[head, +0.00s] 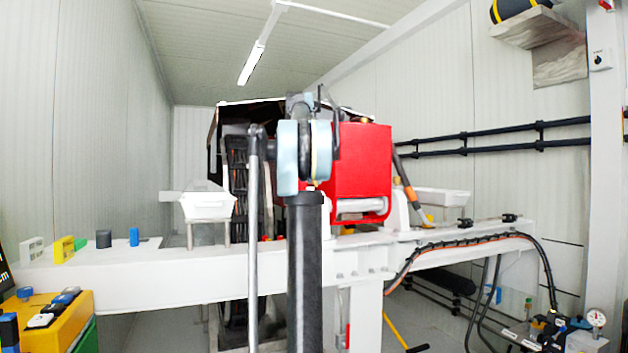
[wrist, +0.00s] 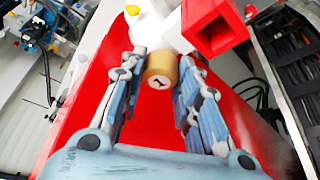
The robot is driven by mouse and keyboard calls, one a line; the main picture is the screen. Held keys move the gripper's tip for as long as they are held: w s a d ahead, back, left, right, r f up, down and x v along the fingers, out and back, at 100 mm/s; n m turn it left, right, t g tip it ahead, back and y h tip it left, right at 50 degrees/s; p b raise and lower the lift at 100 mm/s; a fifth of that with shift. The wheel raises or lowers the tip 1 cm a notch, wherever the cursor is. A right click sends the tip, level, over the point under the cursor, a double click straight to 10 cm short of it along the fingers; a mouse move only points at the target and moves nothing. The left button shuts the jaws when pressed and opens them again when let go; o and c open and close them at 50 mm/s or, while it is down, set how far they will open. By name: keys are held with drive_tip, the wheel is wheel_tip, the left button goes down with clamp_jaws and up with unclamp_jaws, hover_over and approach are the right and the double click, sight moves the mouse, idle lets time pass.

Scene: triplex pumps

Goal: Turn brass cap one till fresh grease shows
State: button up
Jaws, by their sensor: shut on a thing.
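In the wrist view a brass cap (wrist: 161,69) with a dark mark like a "1" on its pale end face sits between the fingertips of my gripper (wrist: 160,72). The blue-grey fingers are shut on the cap's sides. A red pump body (wrist: 85,110) lies behind and around the cap. In the head view the red pump body (head: 362,160) stands right of my arm, which hides part of it. My gripper and the held cap are hidden there behind the arm. I see no grease around the cap.
A red square tube end (wrist: 213,28) and white fittings stand close beyond the cap. In the head view a white beam (head: 190,272) crosses in front, bearing small coloured blocks at left. A white tray (head: 208,207) stands behind it. Hoses run along the right side.

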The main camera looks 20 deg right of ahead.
drive_tip(key=shift+a+m, duration=0.15)
drive_tip(key=shift+m, duration=0.25)
drive_tip(key=o, duration=0.8)
drive_tip(key=shift+w, duration=0.1)
drive_tip(key=v, duration=1.2)
drive_tip(key=shift+w+a, duration=0.1)
drive_tip(key=shift+f, duration=0.1)
